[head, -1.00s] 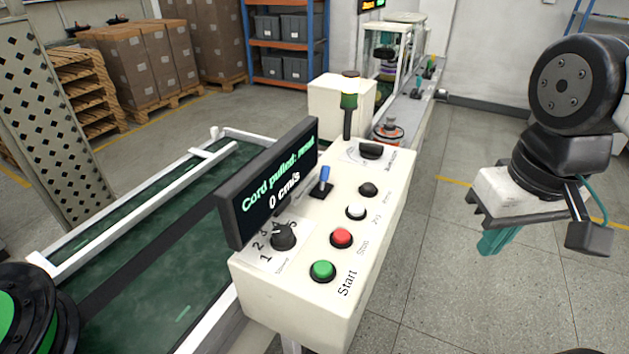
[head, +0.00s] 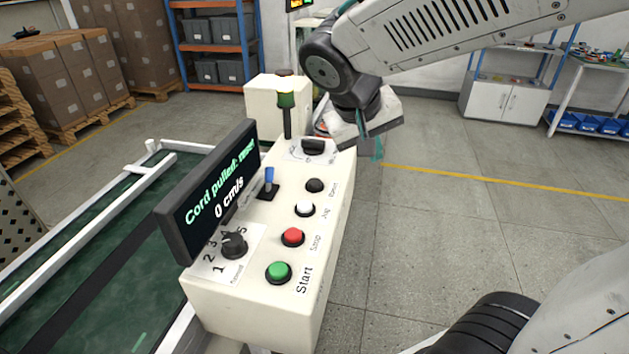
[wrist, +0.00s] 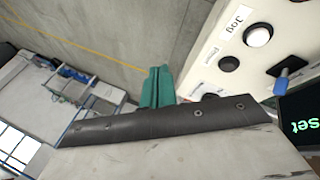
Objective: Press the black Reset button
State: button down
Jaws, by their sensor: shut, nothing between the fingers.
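The black Reset button (head: 315,186) is the far one in the row on the white control box (head: 240,310), past the white Jog button (head: 304,208). In the wrist view the Reset button (wrist: 228,64) is right of my fingers, with the Jog button (wrist: 258,36) beyond it. My gripper (head: 377,150) has teal fingers and hangs off the right far side of the box, apart from the button. In the wrist view its fingers (wrist: 155,80) are together and empty, over the floor beside the box's edge.
The red Stop (head: 292,237) and green Start (head: 278,272) buttons are nearer. A blue-handled switch (head: 268,183), number dial (head: 234,245), black selector (head: 313,146) and signal lamp (head: 286,110) stand on the box. The screen (head: 210,195) reads "Cord pulled: reset", 0 cm/s. Floor on the right is clear.

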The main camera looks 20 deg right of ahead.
aim_at(312, 183)
jog(key=w+a+f+t+h, duration=0.1)
jog(key=w+a, duration=0.2)
jog(key=w, duration=0.3)
jog(key=w+a+f+t+h, duration=0.1)
jog(key=w+a+t, duration=0.1)
jog(key=w, duration=0.5)
jog(key=shift+w+a+f, duration=0.25)
jog(key=shift+a+f, duration=0.05)
jog(key=shift+a, duration=0.4)
jog(key=shift+f, duration=4.45)
jog(key=shift+f, duration=0.15)
jog(key=shift+f, duration=0.25)
jog(key=shift+f, duration=0.55)
jog(key=shift+r, duration=1)
